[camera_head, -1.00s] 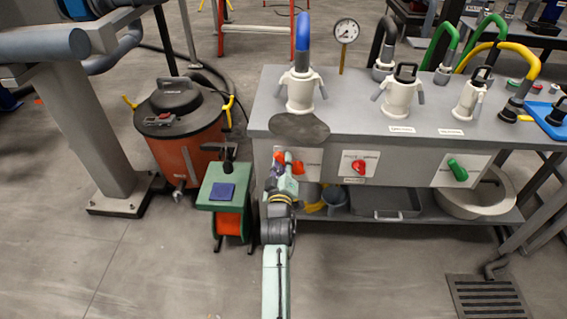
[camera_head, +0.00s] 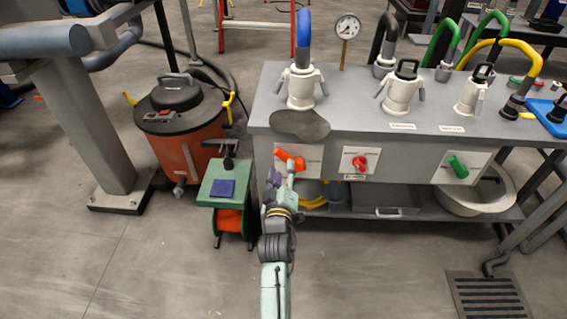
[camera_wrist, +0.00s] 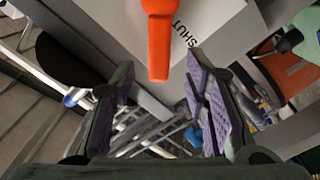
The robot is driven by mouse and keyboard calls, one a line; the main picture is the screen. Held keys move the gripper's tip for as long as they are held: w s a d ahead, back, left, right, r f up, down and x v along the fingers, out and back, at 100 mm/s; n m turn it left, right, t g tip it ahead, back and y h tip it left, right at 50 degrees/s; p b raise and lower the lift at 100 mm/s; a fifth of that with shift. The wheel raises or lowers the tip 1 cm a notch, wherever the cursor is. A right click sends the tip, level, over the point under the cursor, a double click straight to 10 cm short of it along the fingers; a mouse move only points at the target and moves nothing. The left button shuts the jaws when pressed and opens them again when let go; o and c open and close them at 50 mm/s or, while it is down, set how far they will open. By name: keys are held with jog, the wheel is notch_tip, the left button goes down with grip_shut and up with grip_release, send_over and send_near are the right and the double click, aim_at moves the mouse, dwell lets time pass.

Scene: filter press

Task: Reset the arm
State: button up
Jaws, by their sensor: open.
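My gripper (camera_wrist: 160,108) is open and empty in the wrist view, its purple-padded fingers well apart. An orange valve handle (camera_wrist: 159,40) lies ahead of the fingers and above the gap between them, not gripped. In the head view my arm reaches up to the left end of the bench front, and the gripper (camera_head: 280,178) is just below the orange handle (camera_head: 290,159). The handle is tilted on its pale panel. Lettering reading "SHUT" shows beside the handle in the wrist view.
A grey bench (camera_head: 350,118) carries white couplings and hoses. Red (camera_head: 359,162) and green (camera_head: 458,167) handles sit to the right on its front. A green hose reel (camera_head: 227,195) and an orange vacuum (camera_head: 180,130) stand left. The floor in front is mostly clear.

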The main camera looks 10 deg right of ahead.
jog(key=shift+v, duration=1.1)
